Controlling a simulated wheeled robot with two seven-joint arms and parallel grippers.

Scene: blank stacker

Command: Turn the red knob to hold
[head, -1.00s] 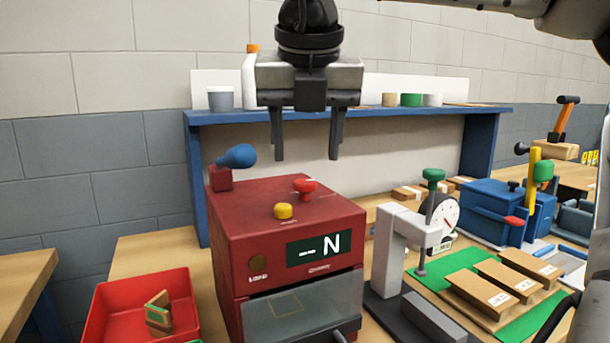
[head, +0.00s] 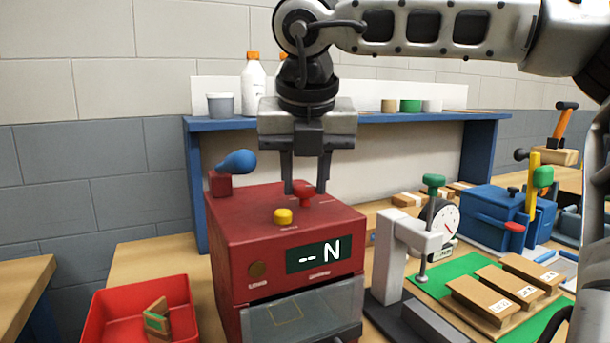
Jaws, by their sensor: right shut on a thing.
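The red knob (head: 304,197) stands on top of the red machine (head: 236,219), near its back right. My right gripper (head: 305,186) points straight down over the machine, with its fingers shut on the red knob. The fingers hide part of the knob. A yellow button (head: 283,216) sits in front of the knob. A dark display (head: 312,255) on the machine's front reads "-- N". My left gripper is not in view.
A blue ball-ended lever (head: 236,162) rises at the machine's back left. A red bin (head: 112,318) stands to the left. A grey-white press with a dial gauge (head: 443,222) stands to the right. A blue shelf (head: 400,122) with bottles and tubs is behind.

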